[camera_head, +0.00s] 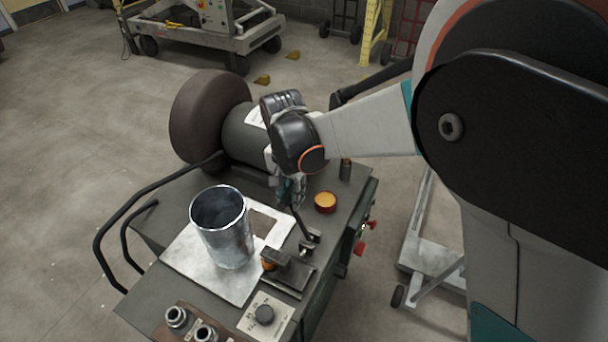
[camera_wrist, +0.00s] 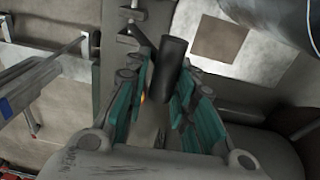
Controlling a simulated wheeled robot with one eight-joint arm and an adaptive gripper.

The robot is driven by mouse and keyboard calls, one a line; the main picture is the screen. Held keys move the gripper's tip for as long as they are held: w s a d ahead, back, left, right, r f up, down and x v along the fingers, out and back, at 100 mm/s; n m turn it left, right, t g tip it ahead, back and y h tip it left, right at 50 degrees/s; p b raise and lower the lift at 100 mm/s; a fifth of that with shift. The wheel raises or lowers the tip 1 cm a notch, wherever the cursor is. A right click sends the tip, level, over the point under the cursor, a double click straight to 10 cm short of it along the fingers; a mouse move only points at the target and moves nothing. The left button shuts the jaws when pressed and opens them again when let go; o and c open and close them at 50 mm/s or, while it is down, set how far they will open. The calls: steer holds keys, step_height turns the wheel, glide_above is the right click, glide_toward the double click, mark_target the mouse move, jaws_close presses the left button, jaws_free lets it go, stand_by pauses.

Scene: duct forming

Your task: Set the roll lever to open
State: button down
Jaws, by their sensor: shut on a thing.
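The roll lever (camera_head: 301,222) is a thin dark lever rising from a small black bracket on the machine's bench top. Its black grip (camera_wrist: 170,68) shows in the wrist view between the teal-padded fingers. My gripper (camera_head: 287,191) reaches down over the bench and is shut on the lever's upper end; it also shows in the wrist view (camera_wrist: 163,88). The fingers hide the lever's upper end in the head view. Lever markings cannot be read.
A metal duct cylinder (camera_head: 222,232) stands upright on a sheet with a square cutout (camera_head: 190,262), left of the lever. An orange-topped round container (camera_head: 325,202) sits close to the right. A black clamp-like block (camera_head: 290,271) is in front. A large brown wheel (camera_head: 207,122) stands behind.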

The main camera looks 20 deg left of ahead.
steer(key=shift+s+a+f+h, duration=0.1)
steer(key=shift+a+f+h, duration=0.25)
steer(key=shift+a, duration=0.2)
steer(key=shift+s+a+f+h, duration=0.1)
steer(key=shift+a+f+h, duration=0.25)
steer(key=shift+a, duration=0.2)
steer(key=c, duration=1.7)
jaws_free()
steer(key=shift+o, duration=1.3)
steer(key=shift+a+f, duration=0.15)
steer(key=shift+a, duration=0.15)
steer(key=shift+d, duration=0.1)
steer(key=shift+w, duration=0.1)
step_height(320, 180, up, 12)
steer(key=a, duration=0.2)
